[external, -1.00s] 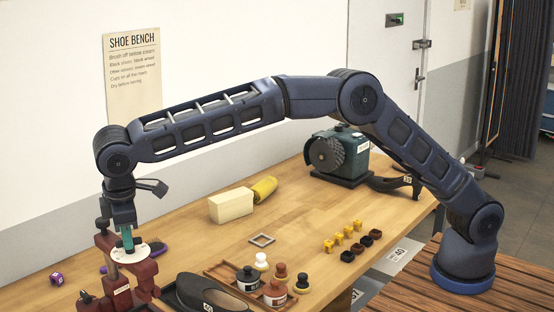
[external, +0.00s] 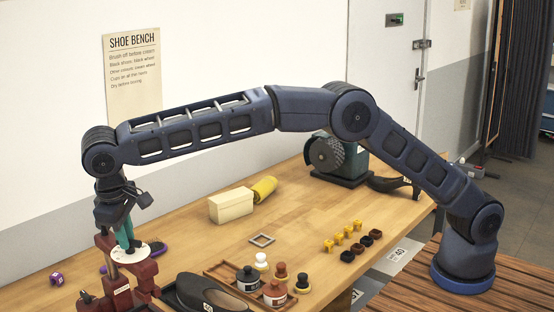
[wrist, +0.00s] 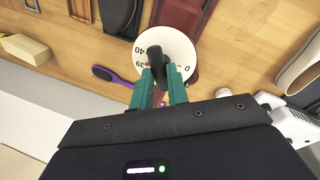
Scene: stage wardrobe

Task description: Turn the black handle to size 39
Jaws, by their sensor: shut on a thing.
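The black handle (wrist: 155,62) stands out from a round white dial with printed numbers (wrist: 176,42) in the wrist view. The numbers 40 and 39 show on the dial's left side and a 0 on its right; 39 is beside the handle, partly by a small red mark. My gripper (wrist: 160,80) has its teal fingers either side of the handle and is shut on it. In the external view my gripper (external: 125,238) is over the white dial (external: 128,254) on the dark red stand (external: 143,275), and its fingers hide the handle.
A purple brush (wrist: 112,76) lies near the stand. A dark shoe (external: 190,292) and a wooden tray of jars (external: 222,271) are close to its right. A cream block (external: 231,205) and yellow roll (external: 264,188) lie farther back. The bench centre is mostly clear.

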